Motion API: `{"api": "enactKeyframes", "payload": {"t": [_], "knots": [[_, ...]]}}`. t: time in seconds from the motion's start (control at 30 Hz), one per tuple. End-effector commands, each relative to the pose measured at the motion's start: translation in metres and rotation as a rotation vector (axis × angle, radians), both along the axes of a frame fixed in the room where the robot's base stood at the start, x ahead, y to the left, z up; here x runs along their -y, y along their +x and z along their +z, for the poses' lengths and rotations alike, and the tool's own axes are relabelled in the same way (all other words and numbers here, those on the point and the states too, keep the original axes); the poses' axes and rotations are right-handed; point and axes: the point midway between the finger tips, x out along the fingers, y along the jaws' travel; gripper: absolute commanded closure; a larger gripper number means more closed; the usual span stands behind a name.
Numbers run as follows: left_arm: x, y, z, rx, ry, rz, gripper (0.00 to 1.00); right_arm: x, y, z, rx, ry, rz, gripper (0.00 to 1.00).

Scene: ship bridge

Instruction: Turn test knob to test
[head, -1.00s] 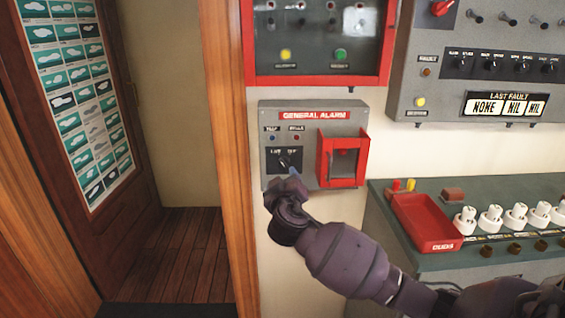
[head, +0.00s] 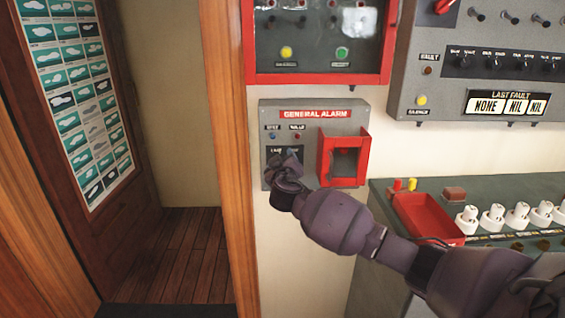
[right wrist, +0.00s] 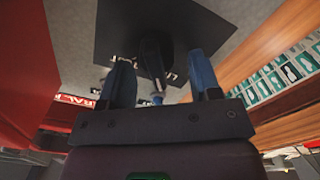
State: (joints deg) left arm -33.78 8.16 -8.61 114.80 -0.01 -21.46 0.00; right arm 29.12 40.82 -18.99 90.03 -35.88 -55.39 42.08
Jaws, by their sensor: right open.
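The grey general alarm box (head: 270,115) is on the wall, with a red-framed cover at its right. Its test knob, a dark lever on a black plate, is mostly hidden behind my right gripper (head: 286,162) in the head view. In the right wrist view the test knob (right wrist: 152,58) stands between the two blue fingers of my right gripper (right wrist: 160,80). The fingers are open, one on each side, with gaps showing. The plate's lettering is partly covered. My left gripper is out of view.
A red-framed panel (head: 318,79) hangs just above the alarm box. At the right are a grey fault panel (head: 410,75) and a green console with a red tray (head: 425,218). A wooden door frame (head: 228,150) stands left of the box.

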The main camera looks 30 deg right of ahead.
Motion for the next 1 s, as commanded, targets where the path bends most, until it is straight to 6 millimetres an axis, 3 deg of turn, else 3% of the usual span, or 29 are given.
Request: {"api": "enactKeyframes", "payload": {"t": [0.17,0.47,1.0], "knots": [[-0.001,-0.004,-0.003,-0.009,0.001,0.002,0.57,0.0,0.0,0.0,0.0,0.0,0.0,0.44],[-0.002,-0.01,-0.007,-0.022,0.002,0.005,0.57,0.0,0.0,0.0,0.0,0.0,0.0,0.9],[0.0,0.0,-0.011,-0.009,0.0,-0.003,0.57,0.001,-0.002,-0.004,0.087,0.151,-0.002,0.91]]}}
